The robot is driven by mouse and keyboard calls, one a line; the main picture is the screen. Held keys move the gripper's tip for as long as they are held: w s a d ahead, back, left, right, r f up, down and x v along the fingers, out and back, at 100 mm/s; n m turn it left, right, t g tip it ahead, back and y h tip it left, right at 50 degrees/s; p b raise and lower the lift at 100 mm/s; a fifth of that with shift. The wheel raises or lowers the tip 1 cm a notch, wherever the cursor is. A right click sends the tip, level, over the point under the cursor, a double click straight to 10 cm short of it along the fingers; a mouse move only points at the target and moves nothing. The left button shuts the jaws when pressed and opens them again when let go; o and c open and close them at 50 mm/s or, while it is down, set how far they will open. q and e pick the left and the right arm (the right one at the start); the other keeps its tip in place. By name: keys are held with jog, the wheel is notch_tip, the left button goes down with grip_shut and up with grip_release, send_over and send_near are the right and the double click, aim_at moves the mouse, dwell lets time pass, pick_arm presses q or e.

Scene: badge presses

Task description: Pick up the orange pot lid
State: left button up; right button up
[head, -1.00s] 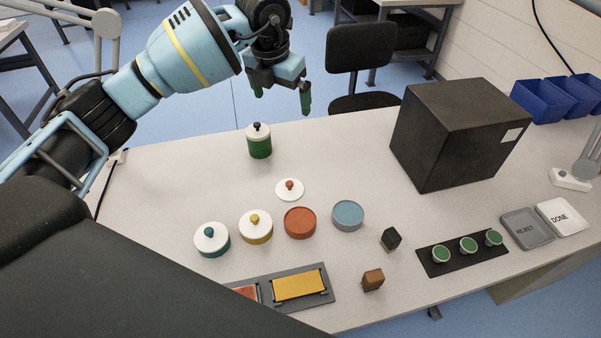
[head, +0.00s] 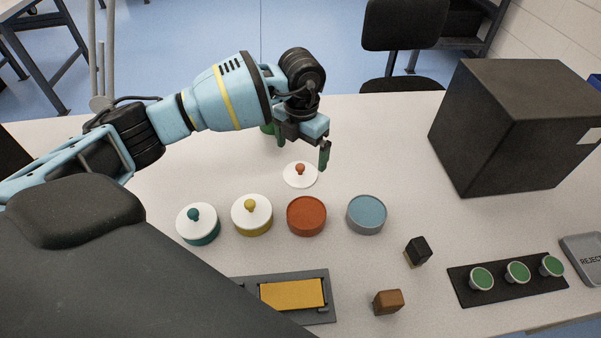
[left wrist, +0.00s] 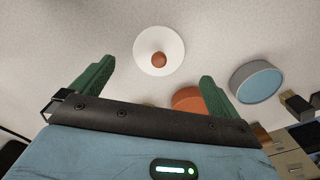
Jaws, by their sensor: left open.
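The orange pot lid (head: 300,174) is a white disc with an orange knob, lying flat on the table behind the orange pot (head: 306,216). In the left wrist view the lid (left wrist: 159,50) lies ahead of the fingers, between their lines. My left gripper (head: 302,154) is open and empty, above the table close to the lid on its far side. Its two green fingers (left wrist: 154,80) stand wide apart in the left wrist view. The lid is not touched as far as I can see. My right gripper is not in view.
A teal pot (head: 198,224) and a yellow pot (head: 252,215) wear lids; a blue pot (head: 366,214) is open. A black box (head: 515,130) stands right. Blocks and a press lie nearer.

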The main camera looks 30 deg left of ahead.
aim_at(300, 166)
pick_arm(q)
jog(key=shift+s+a+f, duration=0.1)
jog(key=shift+f, duration=2.9)
jog(key=c, duration=1)
